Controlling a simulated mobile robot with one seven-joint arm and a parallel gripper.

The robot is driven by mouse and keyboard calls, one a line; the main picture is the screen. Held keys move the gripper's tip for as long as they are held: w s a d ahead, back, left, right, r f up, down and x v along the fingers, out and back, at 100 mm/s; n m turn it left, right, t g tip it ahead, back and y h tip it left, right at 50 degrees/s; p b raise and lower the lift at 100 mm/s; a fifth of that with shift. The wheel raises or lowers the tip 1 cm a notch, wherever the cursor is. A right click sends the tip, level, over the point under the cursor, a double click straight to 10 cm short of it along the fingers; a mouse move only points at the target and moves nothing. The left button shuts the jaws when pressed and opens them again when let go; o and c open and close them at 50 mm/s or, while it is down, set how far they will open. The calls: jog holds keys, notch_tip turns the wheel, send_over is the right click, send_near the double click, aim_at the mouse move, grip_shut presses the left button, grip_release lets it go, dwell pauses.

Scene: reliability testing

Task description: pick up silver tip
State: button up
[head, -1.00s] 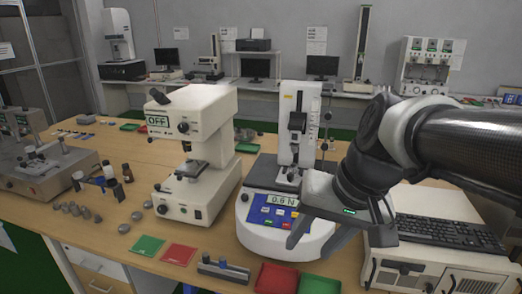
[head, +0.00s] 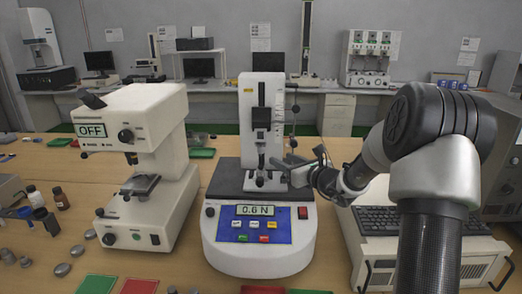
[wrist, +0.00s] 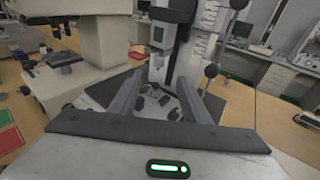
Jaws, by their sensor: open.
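The force tester (head: 265,235) stands ahead of my arm, its display reading 0.6 N. A small silver tip-like part (head: 261,160) shows below the dark gauge on its column; I cannot tell for sure that it is the silver tip. In the wrist view a silvery piece (wrist: 158,60) hangs on the column, just beyond the fingertips. My gripper (head: 286,167) reaches in from the right over the tester's dark plate. In the wrist view my gripper (wrist: 160,78) has its two fingers apart with nothing held between them. Small metal parts (wrist: 153,97) on the plate show between the fingers.
A white microscope-like machine (head: 140,150) marked OFF stands left of the tester. A white box with a keyboard (head: 385,220) is at the right. Green (head: 95,284) and red (head: 140,286) trays lie in front. Dark bottles (head: 61,198) stand at the far left.

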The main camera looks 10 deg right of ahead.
aim_at(263, 151)
jog(key=x, duration=0.8)
jog(key=shift+w+a+f+p, duration=0.1)
jog(key=shift+w+a+p, duration=0.15)
jog(key=shift+w+p, duration=0.05)
jog(key=shift+f+p+x, duration=0.1)
jog(key=shift+p+x, duration=0.15)
jog(key=shift+x, duration=1.3)
jog(key=shift+f+p+x, duration=0.15)
jog(key=shift+p+x, duration=0.05)
jog(key=shift+x, duration=1.3)
grip_shut()
